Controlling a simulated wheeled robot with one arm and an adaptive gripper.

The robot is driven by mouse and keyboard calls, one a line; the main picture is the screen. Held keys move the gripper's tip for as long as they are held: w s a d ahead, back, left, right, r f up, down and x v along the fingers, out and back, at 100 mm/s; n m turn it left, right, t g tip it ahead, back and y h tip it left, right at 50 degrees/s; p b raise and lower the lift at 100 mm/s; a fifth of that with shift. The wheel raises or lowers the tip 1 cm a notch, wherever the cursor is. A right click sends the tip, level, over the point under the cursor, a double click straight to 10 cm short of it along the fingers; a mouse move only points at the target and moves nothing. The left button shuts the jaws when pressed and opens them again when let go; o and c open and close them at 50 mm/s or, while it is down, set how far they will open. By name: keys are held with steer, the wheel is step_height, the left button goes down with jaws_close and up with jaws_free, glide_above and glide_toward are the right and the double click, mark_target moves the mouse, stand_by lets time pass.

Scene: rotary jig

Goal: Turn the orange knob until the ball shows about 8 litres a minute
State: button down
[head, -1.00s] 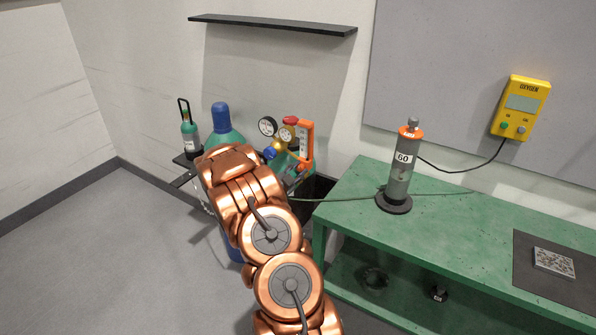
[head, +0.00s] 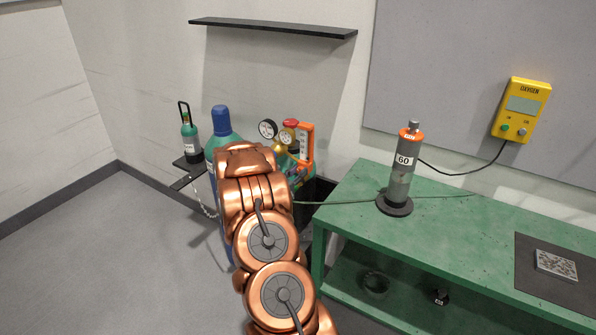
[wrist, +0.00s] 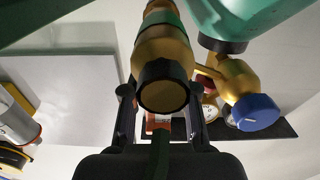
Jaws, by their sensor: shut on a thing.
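The orange-framed flowmeter (head: 306,141) stands on the regulator by the wall, in the head view. Its lower part is largely behind my arm, and its ball and scale are too small to read. My gripper (wrist: 161,100) is hidden in the head view. In the wrist view its fingers flank a brass-coloured round part (wrist: 163,95) with a black ring and are shut on it. I cannot tell whether this is the orange knob. A red and white piece (wrist: 151,123) shows between the fingers, partly covered.
A blue knob (wrist: 256,112) and a green cylinder (wrist: 240,22) are close to the right finger. A green bench (head: 345,215) carries a grey column marked 60 (head: 402,175). A yellow oxygen box (head: 522,108) hangs on the wall. A thin hose crosses the bench.

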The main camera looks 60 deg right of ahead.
steer(key=n+p, duration=0.3)
steer(key=n, duration=0.3)
steer(key=shift+p, duration=0.3)
steer(key=shift+f+n+p, duration=0.1)
steer(key=shift+n+p, duration=0.9)
steer(key=shift+n, duration=1.2)
steer(key=c, duration=0.9)
jaws_free()
steer(key=shift+w, duration=0.1)
steer(key=shift+a, duration=0.1)
steer(key=a, duration=1.2)
steer(key=shift+s, duration=0.25)
